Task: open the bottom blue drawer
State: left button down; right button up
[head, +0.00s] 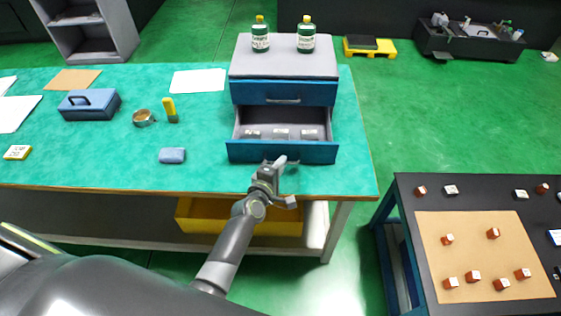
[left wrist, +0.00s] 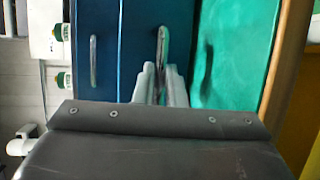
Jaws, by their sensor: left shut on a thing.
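The bottom blue drawer (head: 245,150) of the grey cabinet is pulled out in the head view, and several small grey items lie inside it. My left gripper (head: 280,163) is at the middle of its front. In the left wrist view the fingers (left wrist: 160,78) are shut on the metal handle (left wrist: 162,45) of the bottom drawer. The top blue drawer (head: 305,90) is shut, with its own handle (head: 283,100) free. My right gripper is in neither view.
Two green bottles (head: 260,38) (head: 306,38) stand on the cabinet. A dark table (head: 405,200) with small parts stands at right.

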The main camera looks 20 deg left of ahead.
pick_arm(q)
jog(key=shift+s, duration=0.3)
jog(key=shift+d, duration=0.1)
jog(key=c, duration=1.5)
grip_release()
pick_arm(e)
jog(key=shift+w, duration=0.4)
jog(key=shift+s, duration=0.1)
